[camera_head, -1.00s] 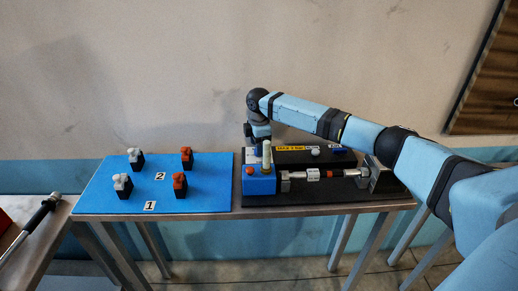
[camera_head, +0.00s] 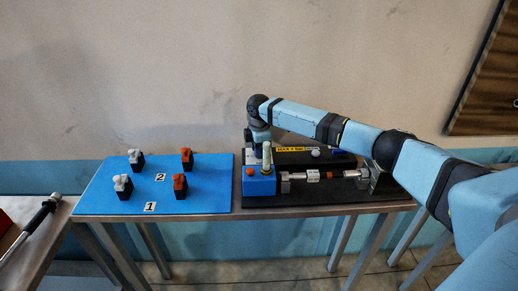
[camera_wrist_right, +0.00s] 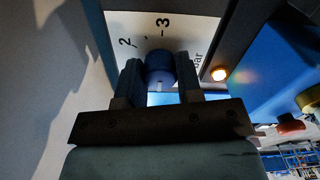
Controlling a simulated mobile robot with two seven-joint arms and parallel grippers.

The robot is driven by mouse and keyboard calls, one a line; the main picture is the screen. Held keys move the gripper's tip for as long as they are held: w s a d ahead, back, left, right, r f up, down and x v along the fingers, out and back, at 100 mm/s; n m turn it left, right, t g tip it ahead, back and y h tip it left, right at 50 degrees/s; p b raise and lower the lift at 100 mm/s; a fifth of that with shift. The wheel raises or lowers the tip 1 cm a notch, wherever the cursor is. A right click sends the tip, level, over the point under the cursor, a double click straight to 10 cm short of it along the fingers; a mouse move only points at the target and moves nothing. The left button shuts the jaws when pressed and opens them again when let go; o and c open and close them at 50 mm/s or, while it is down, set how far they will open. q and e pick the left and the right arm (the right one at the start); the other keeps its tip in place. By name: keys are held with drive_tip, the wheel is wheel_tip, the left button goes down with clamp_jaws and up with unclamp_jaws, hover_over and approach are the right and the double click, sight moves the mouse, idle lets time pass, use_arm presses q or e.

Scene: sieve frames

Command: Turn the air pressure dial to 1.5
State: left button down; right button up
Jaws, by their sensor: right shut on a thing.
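The air pressure dial (camera_wrist_right: 160,68) is a dark blue round knob in the right wrist view. A small pale mark shows on its lower side. It sits in front of a white scale plate (camera_wrist_right: 188,40) with the numbers 2 and 3 and part of the word "bar". My right gripper (camera_wrist_right: 160,80) is shut on the dial, one finger on each side. The fingers hide part of the scale, and 1.5 cannot be seen. In the head view, my right gripper (camera_head: 256,150) points down at the back left of the black machine base (camera_head: 300,208). My left gripper is not in view.
A blue block (camera_head: 260,187) with a red button and a pale upright cylinder (camera_head: 267,156) stands close in front of my right gripper. A blue mat (camera_head: 105,201) with several clamp-like pieces lies to the left.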

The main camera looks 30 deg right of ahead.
drive_tip(key=m+p, duration=1)
drive_tip(key=p, duration=0.3)
drive_tip(key=shift+r+p, duration=0.2)
drive_tip(key=shift+p, duration=0.2)
drive_tip(key=shift+a+m+p, duration=0.1)
drive_tip(key=shift+m+p, duration=0.7)
drive_tip(key=shift+m, duration=0.2)
drive_tip(key=m+p, duration=0.2)
drive_tip(key=m, duration=0.2)
drive_tip(key=shift+f+p, duration=0.15)
drive_tip(key=shift+p, duration=0.2)
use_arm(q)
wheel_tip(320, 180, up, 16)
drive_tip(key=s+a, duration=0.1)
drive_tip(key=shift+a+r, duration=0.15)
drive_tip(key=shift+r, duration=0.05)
use_arm(e)
drive_tip(key=shift+m, duration=0.7)
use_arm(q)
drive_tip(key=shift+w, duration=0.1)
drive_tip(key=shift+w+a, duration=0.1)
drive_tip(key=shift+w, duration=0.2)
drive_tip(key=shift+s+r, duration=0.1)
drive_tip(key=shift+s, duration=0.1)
use_arm(e)
drive_tip(key=o, duration=0.9)
